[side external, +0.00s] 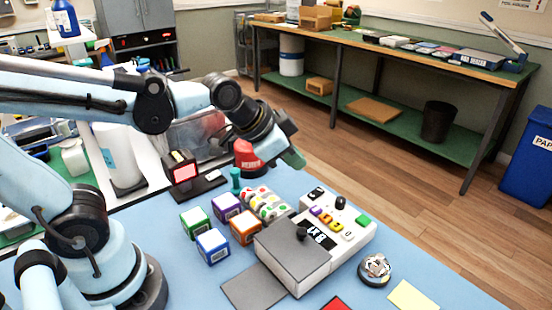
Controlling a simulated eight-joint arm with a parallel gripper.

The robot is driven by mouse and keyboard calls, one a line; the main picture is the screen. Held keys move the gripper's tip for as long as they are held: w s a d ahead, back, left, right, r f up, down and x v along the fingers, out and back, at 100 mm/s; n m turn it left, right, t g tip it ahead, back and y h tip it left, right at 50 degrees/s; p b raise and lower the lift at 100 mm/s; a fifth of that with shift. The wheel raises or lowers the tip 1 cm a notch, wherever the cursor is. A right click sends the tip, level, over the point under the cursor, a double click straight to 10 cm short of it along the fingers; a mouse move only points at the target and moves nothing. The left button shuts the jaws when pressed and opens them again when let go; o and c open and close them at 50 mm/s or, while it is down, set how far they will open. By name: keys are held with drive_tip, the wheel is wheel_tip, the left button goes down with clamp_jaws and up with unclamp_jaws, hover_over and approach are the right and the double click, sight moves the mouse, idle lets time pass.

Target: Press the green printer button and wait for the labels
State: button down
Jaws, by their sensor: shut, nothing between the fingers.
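The label printer (288,262) is a grey and white unit on the blue table, with a dark grey cover, a small black knob and a black-and-white marked panel. A green button (363,220) sits at the right end of its white keypad, beyond purple, orange and yellow keys. My gripper (294,158) is shut and empty, in the air behind and to the left of the printer, near a red object. It is apart from the green button. I see no label that I can be sure is coming out of the printer.

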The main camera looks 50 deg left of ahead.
sight(360, 221)
drive_tip(key=w+d+m+h, duration=0.2)
drive_tip(key=w+d+m, duration=0.6)
drive_tip(key=d, duration=0.3)
drive_tip(key=shift+w+d+f+m+t, duration=0.2)
drive_tip(key=shift+w+m+t, duration=0.15)
drive_tip(key=shift+w, duration=0.2)
drive_tip(key=shift+f, duration=0.15)
drive_tip(key=shift+f, duration=4.3)
drive_tip(key=shift+f, duration=0.1)
drive_tip(key=shift+f, duration=0.3)
drive_tip(key=shift+a+f, duration=0.1)
drive_tip(key=shift+f, duration=0.35)
drive_tip(key=shift+r, duration=0.9)
